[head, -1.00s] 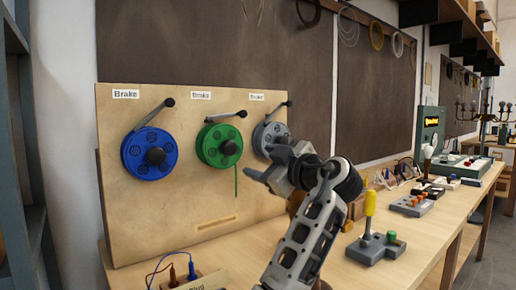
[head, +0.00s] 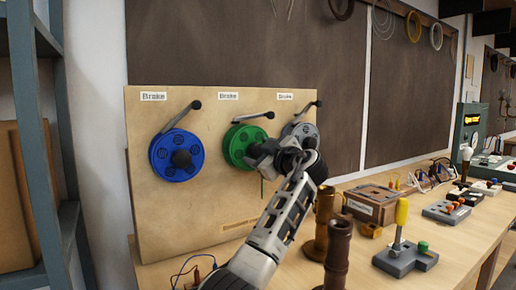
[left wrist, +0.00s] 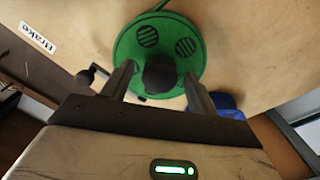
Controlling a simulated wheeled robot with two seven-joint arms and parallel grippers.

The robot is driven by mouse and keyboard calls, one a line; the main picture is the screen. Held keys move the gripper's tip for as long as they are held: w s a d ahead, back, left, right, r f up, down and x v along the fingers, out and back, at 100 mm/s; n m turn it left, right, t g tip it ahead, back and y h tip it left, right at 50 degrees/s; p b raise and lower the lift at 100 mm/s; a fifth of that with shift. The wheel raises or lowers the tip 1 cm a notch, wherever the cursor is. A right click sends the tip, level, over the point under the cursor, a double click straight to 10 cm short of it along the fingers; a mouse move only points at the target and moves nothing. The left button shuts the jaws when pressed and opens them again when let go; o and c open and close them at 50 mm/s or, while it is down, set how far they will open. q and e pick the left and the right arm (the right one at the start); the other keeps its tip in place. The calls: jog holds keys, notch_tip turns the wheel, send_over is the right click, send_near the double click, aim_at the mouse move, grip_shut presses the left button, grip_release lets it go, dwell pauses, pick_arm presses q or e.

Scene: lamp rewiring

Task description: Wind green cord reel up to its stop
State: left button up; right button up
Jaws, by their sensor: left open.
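The green cord reel (head: 239,141) is mounted on the upright wooden board, between the blue reel and the grey reel. Its brake lever (head: 254,116) sits above it, slanting up to the right. In the left wrist view the reel's green face (left wrist: 130,45) fills the upper middle, with a dark centre knob (left wrist: 160,73). My left gripper (head: 262,152) is open in front of the reel's lower right. In the wrist view its two fingers (left wrist: 158,85) stand on either side of the knob, apart from it. The green cord's end (head: 262,188) hangs below, partly hidden. My right gripper is not in view.
A blue reel (head: 178,155) is on the left of the board and a grey reel (head: 301,134) on the right, partly hidden by my arm. Brown turned posts (head: 338,250), a wooden box (head: 372,203) and a yellow-handled device (head: 402,238) stand on the bench.

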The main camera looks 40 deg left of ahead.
pick_arm(q)
jog(key=shift+w+a, duration=0.2)
jog(key=shift+a, duration=0.4)
jog(key=c, duration=1)
jog(key=shift+m, duration=0.3)
